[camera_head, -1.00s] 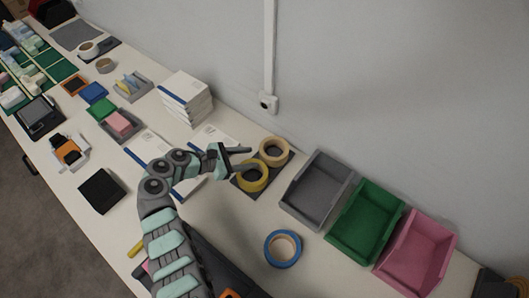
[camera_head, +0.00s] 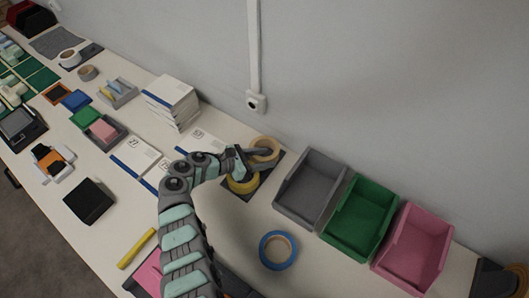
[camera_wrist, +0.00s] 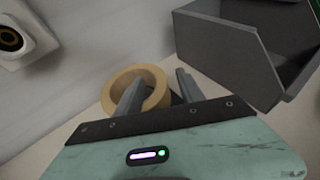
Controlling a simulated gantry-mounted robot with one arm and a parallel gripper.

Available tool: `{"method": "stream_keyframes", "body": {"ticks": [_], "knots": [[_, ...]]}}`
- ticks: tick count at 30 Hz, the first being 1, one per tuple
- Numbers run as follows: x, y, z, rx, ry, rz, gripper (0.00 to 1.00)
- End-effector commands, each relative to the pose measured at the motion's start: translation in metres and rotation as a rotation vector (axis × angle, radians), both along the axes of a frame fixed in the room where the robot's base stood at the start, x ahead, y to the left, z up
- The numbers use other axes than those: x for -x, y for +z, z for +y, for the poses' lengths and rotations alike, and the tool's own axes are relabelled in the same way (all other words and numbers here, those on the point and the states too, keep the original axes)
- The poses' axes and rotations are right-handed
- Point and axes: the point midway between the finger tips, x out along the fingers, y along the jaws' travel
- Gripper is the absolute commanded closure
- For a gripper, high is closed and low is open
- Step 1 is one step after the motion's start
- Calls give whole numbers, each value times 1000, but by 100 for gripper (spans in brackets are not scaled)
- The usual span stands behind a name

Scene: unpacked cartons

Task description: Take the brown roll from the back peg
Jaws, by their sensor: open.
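The brown roll (camera_head: 265,141), a tan tape ring, sits at the back of a dark base (camera_head: 277,168) near the wall. Its peg is not clearly visible. A yellow roll (camera_head: 242,187) sits in front of it on the same base. My gripper (camera_head: 262,157) is open at the brown roll, partly covering it in the head view. In the wrist view, the brown roll (camera_wrist: 112,92) lies ahead. One finger overlaps its hole and the other is to its right, so its right wall shows between the fingertips (camera_wrist: 160,76). I cannot tell whether they touch it.
Grey (camera_head: 312,190), green (camera_head: 360,220) and pink (camera_head: 412,250) bins stand to the right. A blue tape roll (camera_head: 278,250) lies in front of them. A stack of white boxes (camera_head: 172,102) stands to the left. The wall is close behind the roll.

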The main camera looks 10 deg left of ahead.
Motion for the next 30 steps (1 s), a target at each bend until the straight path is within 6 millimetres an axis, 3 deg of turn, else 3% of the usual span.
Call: {"method": "stream_keyframes", "body": {"ticks": [8,24,30], "knots": [[-3,-2,-3,-2,1,-1,55],[-3,-2,-3,-3,1,1,100],[-2,-3,-2,-3,1,2,100]]}}
